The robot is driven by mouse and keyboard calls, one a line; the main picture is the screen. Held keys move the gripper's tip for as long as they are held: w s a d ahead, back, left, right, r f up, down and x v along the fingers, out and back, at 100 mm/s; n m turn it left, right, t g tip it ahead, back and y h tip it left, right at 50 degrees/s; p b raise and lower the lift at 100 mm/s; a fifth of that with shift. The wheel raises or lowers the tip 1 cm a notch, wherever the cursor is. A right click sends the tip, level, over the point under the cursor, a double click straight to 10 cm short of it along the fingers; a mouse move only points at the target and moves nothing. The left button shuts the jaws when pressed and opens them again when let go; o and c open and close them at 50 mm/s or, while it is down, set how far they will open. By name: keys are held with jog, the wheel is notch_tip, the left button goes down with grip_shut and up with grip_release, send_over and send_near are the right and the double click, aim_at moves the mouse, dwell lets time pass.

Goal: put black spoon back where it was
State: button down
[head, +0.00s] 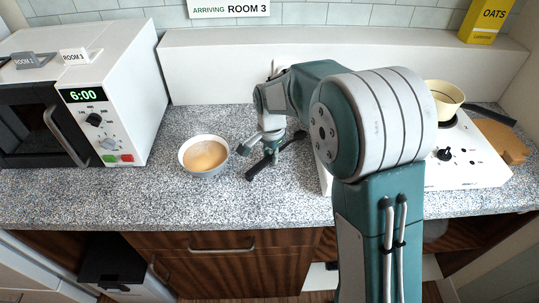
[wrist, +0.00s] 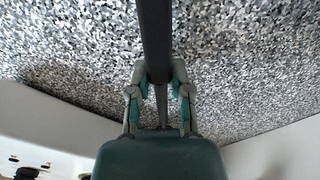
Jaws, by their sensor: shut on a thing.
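The black spoon (head: 259,168) shows in the head view as a dark bar at my gripper (head: 272,146), to the right of the bowl. In the wrist view the dark bar of the spoon (wrist: 155,35) runs from the top edge down between the fingers of my gripper (wrist: 160,80). My gripper is shut on it. The spoon is at or just above the speckled counter (head: 225,205); I cannot tell if it touches. Part of it is hidden by my gripper.
A white bowl (head: 189,166) with orange-brown contents stands left of my gripper. A microwave (head: 130,75) is at the left. A white hob (head: 470,165) with a cream pot (head: 443,97) is at the right, near a wooden board (head: 502,141). The front counter is clear.

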jog(key=shift+d+f, duration=0.1)
jog(key=shift+d, duration=0.1)
jog(key=shift+a+f, duration=0.2)
jog(key=shift+f, duration=0.15)
jog(key=shift+c, duration=2.4)
grip_release()
notch_tip(320, 180, up, 12)
jog(key=s+d+r+n+t, duration=0.2)
jog(key=s+d+r, duration=0.3)
jog(key=s, duration=0.2)
jog(key=s+d+n+t, duration=0.1)
jog(key=s+d+n, duration=0.2)
jog(key=s, duration=0.6)
jog(key=s+d+n+t, duration=0.2)
jog(key=s+d+n, duration=0.2)
jog(key=s, duration=0.5)
jog(key=shift+s+d+t, duration=0.3)
jog(key=shift+s+d, duration=0.05)
jog(key=shift+d, duration=0.25)
